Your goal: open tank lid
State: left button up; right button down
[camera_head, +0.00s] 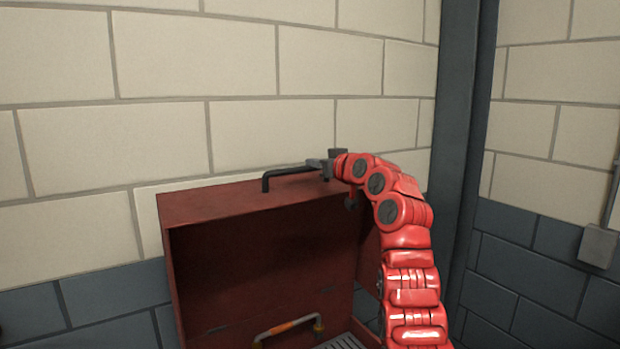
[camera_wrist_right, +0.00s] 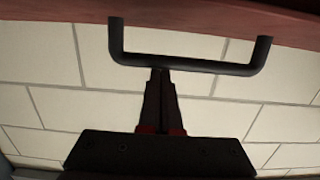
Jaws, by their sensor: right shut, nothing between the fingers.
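The dark red tank lid (camera_head: 240,197) stands raised, with its dark hollow inside facing me. A black bar handle (camera_head: 288,172) sticks out of the lid's upper face. It also shows in the right wrist view (camera_wrist_right: 205,65), joined to a red surface (camera_wrist_right: 215,14). My right gripper (camera_head: 322,167) is at the right end of the handle. In the right wrist view its fingers (camera_wrist_right: 160,73) are closed together, with their tips at the handle bar and nothing between them. I cannot tell whether they touch the bar. My left gripper is not in view.
A second handle with an orange grip (camera_head: 287,328) and a grey slatted surface (camera_head: 346,342) show low in the casing. A pale block wall (camera_head: 190,55) stands close behind the lid. A dark column (camera_head: 460,120) rises to the right of my right arm. A grey box (camera_head: 598,246) is on the right wall.

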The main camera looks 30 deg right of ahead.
jog(key=s+f+t+b, duration=0.1)
jog(key=s+f+b, duration=0.1)
jog(key=s+b, duration=0.3)
jog(key=shift+s+d+f+b, duration=0.2)
jog(key=shift+s+f+b, duration=0.15)
jog(key=shift+s+b, duration=0.05)
